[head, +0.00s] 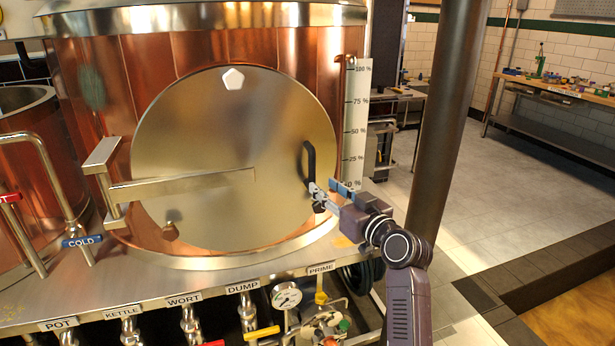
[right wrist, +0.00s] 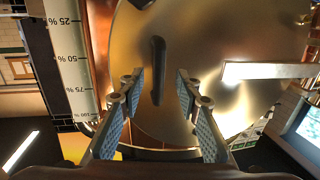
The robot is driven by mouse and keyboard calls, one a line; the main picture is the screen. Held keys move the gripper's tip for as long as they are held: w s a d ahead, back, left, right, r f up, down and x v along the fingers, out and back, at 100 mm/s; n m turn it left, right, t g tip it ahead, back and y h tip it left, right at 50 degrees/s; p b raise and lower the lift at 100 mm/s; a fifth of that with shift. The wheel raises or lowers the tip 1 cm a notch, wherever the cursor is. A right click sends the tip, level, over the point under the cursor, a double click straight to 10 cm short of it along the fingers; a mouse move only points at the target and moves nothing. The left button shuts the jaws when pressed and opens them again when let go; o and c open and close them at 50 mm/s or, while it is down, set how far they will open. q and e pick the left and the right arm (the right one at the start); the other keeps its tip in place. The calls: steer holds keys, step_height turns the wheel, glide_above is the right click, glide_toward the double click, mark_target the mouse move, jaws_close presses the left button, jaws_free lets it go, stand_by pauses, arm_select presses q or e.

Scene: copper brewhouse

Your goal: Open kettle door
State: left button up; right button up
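The round metal kettle door (head: 230,130) covers the front of the copper kettle (head: 100,70) and looks closed. A long hinge arm (head: 185,186) crosses it from the left. The black upright door handle (head: 309,160) is near the door's right edge. My right gripper (head: 326,190) is at the handle's lower end. In the right wrist view, my right gripper (right wrist: 158,86) is open, with padded fingers spread to either side of the handle (right wrist: 158,68). The handle lies in line with the gap; I cannot tell whether it is between the fingertips. My left gripper is not in view.
A white percent gauge (head: 356,120) stands right of the door. Labelled valves and a dial (head: 286,295) line the ledge below. A dark pillar (head: 448,120) stands to the right. Beyond it are open floor and a workbench (head: 560,90).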

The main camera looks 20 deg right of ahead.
mark_target(314, 171)
steer(key=w, duration=0.2)
steer(key=w+a+r+p, duration=0.1)
steer(key=w, duration=0.4)
steer(key=shift+w+a+r, duration=0.15)
steer(key=shift+a+r, duration=0.15)
steer(key=shift+r, duration=0.1)
jaws_close()
